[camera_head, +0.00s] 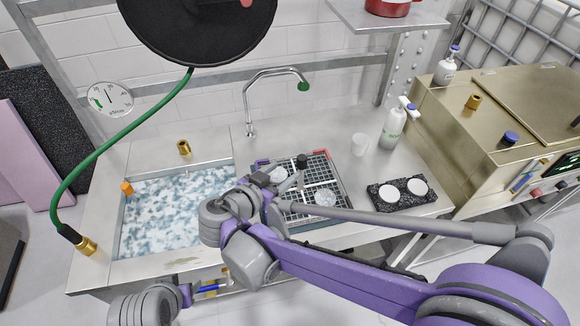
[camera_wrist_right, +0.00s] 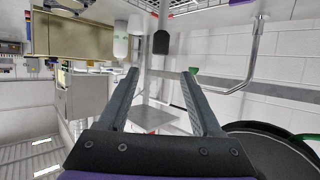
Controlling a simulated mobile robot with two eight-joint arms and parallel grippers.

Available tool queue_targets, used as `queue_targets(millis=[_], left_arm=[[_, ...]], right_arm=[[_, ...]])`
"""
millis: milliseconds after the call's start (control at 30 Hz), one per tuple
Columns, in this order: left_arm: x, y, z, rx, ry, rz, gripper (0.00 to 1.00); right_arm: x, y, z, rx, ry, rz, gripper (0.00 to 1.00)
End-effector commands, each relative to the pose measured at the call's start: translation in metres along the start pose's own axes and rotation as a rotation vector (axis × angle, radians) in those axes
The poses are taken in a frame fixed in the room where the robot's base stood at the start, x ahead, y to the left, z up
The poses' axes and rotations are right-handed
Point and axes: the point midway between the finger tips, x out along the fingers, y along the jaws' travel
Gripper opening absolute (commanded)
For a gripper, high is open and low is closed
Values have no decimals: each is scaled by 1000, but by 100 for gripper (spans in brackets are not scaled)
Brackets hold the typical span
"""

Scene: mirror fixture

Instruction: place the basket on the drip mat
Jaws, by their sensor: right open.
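A sink (camera_head: 170,215) with foamy water is on the left. A green-tipped faucet (camera_head: 275,72), a white cup (camera_head: 359,144) and a white pump bottle (camera_head: 392,128) stand behind. A steel machine (camera_head: 500,120) is at right. A black round thing (camera_head: 198,30) hangs above the sink.

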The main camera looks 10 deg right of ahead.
Motion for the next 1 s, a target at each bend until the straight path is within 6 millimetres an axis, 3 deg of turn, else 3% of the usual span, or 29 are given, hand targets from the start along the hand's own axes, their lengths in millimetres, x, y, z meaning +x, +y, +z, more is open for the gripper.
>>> queue_targets(millis=[167, 267, 367, 500, 600, 700, 800, 1000], left_arm=[[0, 0, 0, 0, 0, 0, 50], [0, 0, 0, 0, 0, 0, 50], [0, 0, 0, 0, 0, 0, 50], [0, 0, 0, 0, 0, 0, 50], [0, 0, 0, 0, 0, 0, 50], [0, 0, 0, 0, 0, 0, 50], [0, 0, 0, 0, 0, 0, 50], [0, 0, 0, 0, 0, 0, 50]], right_arm=[[-7, 0, 0, -1, -1, 0, 66], [-2, 11, 1, -30, -32, 9, 66], [11, 42, 9, -121, -138, 24, 66], [22, 111, 38, -308, -391, -21, 66], [14, 154, 63, -414, -556, -128, 66], [0, 183, 86, -473, -656, -268, 66], [-14, 198, 102, -500, -691, -397, 66], [-30, 206, 114, -515, -679, -542, 66]])
